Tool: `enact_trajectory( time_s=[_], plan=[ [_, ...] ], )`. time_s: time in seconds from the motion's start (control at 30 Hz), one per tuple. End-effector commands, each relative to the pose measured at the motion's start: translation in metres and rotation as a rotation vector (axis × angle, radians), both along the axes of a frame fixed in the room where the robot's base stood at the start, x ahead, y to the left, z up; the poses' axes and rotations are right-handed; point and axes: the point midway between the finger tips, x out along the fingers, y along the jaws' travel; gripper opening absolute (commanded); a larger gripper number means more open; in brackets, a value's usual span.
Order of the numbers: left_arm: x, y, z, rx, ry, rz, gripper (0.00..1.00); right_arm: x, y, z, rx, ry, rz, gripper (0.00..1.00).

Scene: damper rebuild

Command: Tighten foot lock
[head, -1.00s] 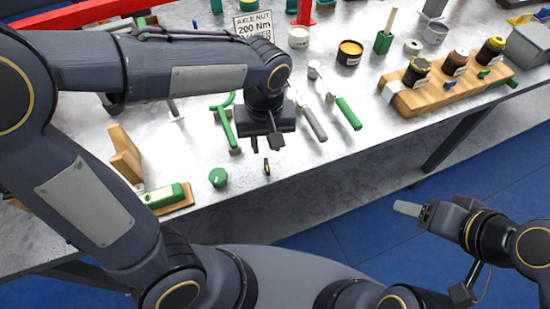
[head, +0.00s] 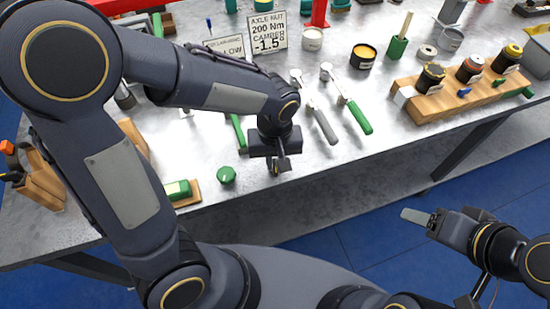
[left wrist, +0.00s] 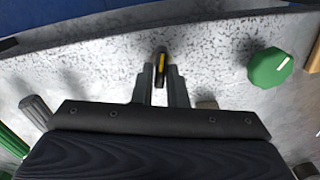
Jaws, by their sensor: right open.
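A small black part with a yellow stripe, possibly the foot lock, stands near the table's front edge. In the left wrist view the black part (left wrist: 161,60) lies between the tips of my left gripper's fingers (left wrist: 161,72). The gap on each side is too small to tell whether they grip it. In the head view my left gripper (head: 278,167) points down over that spot and mostly hides the part. A green knob with a white mark (head: 226,175) sits just left of it; it also shows in the left wrist view (left wrist: 270,68). My right gripper (head: 432,219) is open, off the table, with a pale grey piece at its tip.
A grey-handled tool (head: 322,124) and a green-handled tool (head: 356,114) lie to the right. A wooden rack (head: 440,100) of jars stands further right. A wooden block with a green part (head: 183,190) is at the left.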

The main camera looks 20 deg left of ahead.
Motion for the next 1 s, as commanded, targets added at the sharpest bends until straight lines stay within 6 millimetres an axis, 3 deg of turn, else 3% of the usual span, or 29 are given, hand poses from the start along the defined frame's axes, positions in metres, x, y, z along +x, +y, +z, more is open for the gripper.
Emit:
enact_trajectory(
  time_s=[0.1, 0.57, 1.0],
  plan=[
    [0.0, -0.0001, 0.0002, 0.0, 0.0, 0.0, 0.0, 0.0, 0.0, 0.0, 0.0, 0.0, 0.0, 0.62],
    [0.0003, -0.0005, 0.0004, -0.001, 0.001, -0.072, 0.0, 0.0, 0.0, -0.0002, 0.0, 0.0, 0.0, 0.62],
    [0.0007, -0.0029, 0.0006, -0.001, 0.0, -0.431, 0.0, 0.0, 0.0001, -0.0009, 0.0, 0.0, 0.0, 0.62]
  ],
)
